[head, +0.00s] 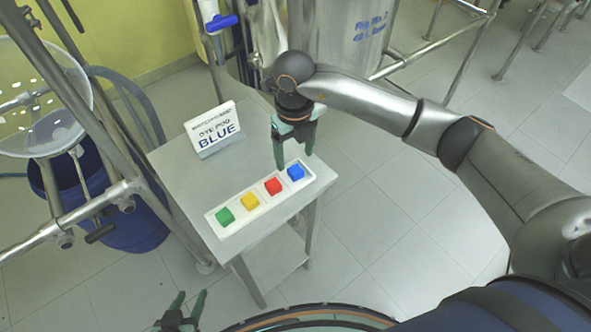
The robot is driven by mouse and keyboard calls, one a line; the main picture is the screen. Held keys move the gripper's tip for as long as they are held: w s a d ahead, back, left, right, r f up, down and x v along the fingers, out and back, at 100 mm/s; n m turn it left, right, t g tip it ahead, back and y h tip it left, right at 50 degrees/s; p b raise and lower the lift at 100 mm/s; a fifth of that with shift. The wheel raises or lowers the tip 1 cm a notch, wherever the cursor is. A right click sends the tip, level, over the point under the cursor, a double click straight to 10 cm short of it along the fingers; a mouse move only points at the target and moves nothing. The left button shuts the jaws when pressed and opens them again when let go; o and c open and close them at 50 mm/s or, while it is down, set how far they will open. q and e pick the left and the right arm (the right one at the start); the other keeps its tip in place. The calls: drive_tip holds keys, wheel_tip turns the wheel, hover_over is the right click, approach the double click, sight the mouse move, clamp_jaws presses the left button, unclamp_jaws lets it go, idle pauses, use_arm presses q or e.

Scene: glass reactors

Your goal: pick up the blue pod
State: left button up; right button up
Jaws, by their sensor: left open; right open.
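The blue pod (295,172) is a small blue block at the right end of a white tray (238,223) on a small grey table. A red pod (273,186), a yellow pod (250,201) and a green pod (225,216) sit in a row to its left. My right gripper (294,162) is open and empty, pointing down just above and behind the blue pod. I cannot tell how large the gap between them is. My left gripper (190,294) is open and empty at the bottom of the view, in front of the table.
A white sign (213,130) reading "DYE POD BLUE" stands at the back of the table (180,172). A metal frame with a glass vessel (40,100) and a blue drum (130,225) stand to the left. Tiled floor lies right.

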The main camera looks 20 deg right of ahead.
sight(296, 175)
drive_tip(key=shift+w+d+f+p, duration=0.1)
drive_tip(key=shift+w+f+p, duration=0.1)
drive_tip(key=shift+f, duration=1.15)
drive_tip(key=shift+w+f+p, duration=0.1)
drive_tip(key=shift+f+p, duration=0.05)
drive_tip(key=shift+f, duration=1.2)
clamp_jaws()
